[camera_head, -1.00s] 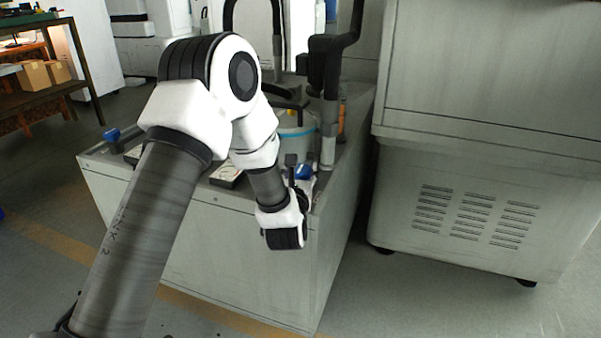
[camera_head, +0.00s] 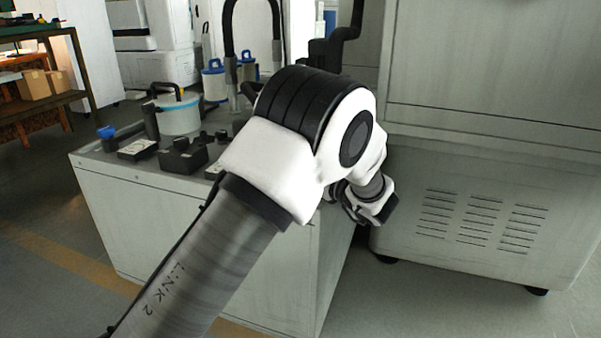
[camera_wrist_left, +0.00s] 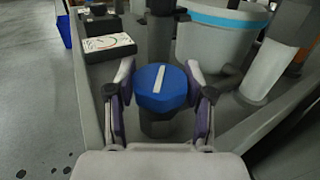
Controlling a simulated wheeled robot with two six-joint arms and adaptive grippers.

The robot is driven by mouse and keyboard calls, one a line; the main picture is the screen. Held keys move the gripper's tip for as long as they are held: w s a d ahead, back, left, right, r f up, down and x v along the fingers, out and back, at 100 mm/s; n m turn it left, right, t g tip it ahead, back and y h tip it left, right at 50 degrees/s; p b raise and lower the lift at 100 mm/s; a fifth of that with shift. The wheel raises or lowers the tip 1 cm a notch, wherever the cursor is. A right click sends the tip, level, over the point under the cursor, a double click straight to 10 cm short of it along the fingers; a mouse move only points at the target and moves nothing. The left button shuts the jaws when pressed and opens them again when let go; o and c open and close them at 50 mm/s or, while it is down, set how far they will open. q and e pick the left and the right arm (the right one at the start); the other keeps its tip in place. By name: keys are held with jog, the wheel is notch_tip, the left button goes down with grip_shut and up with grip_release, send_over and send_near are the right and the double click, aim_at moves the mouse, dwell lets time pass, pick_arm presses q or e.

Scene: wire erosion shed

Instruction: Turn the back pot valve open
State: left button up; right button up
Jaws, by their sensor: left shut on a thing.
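A blue round valve knob (camera_wrist_left: 160,86) with a white line across its top sits on a dark stem in the left wrist view. The line points away from me, tilted slightly right. My left gripper (camera_wrist_left: 160,97) is shut on this knob, one finger on each side. In the head view my arm hides this knob and the fingers. Another blue valve knob (camera_head: 106,132) stands at the left corner of the grey cabinet (camera_head: 170,215). A pale pot with a blue band (camera_head: 178,113) stands behind it. A second blue-banded pot (camera_wrist_left: 219,40) stands beyond the held knob. My right gripper is not in view.
Black boxes (camera_head: 183,156) and a gauge panel (camera_head: 138,149) sit on the cabinet top. Thick dark pipes (camera_head: 344,45) rise behind my arm. A large grey machine (camera_head: 470,200) stands close on the right. Floor is clear in front.

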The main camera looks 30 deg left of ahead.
pick_arm(q)
jog(key=n+g+b, duration=0.1)
jog(key=n+g, duration=0.1)
jog(key=g, duration=0.1)
jog(key=n+g+b, duration=0.2)
jog(key=g, duration=0.1)
jog(key=shift+f+g, duration=0.15)
jog(key=shift+g, duration=0.25)
jog(key=shift+n+g+h+b, duration=0.45)
jog(key=shift+n+g, duration=1.25)
jog(key=shift+g, duration=0.6)
jog(key=shift+r, duration=0.25)
jog(key=o, duration=1.2)
